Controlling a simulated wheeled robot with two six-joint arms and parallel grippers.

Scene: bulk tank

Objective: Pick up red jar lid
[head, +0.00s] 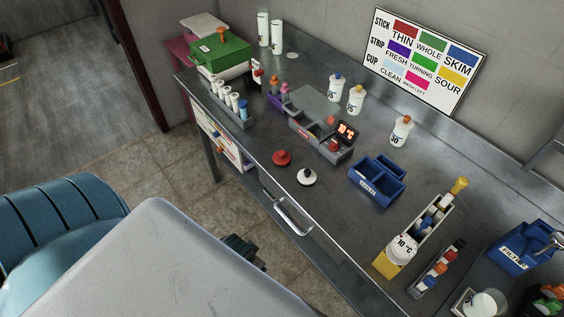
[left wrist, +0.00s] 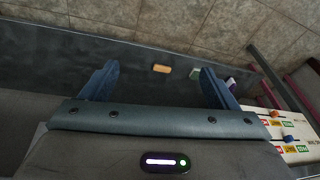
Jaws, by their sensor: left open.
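The red jar lid (head: 281,158) lies on the grey metal bench near its front edge in the head view, with a small knob on top. A white lid (head: 306,177) with a dark knob lies just right of it. My left gripper (left wrist: 158,72) is open and empty in the left wrist view, its two blue fingers wide apart. It is low, in front of the bench, apart from the red lid, which does not show in that view. My right gripper is not in view.
A grey device with a red display (head: 346,131) stands behind the lids. A blue divided bin (head: 377,181) is to their right. A tube rack (head: 229,104) is to the left. A metal handle (head: 293,216) juts from the bench front. Bench surface around the lids is clear.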

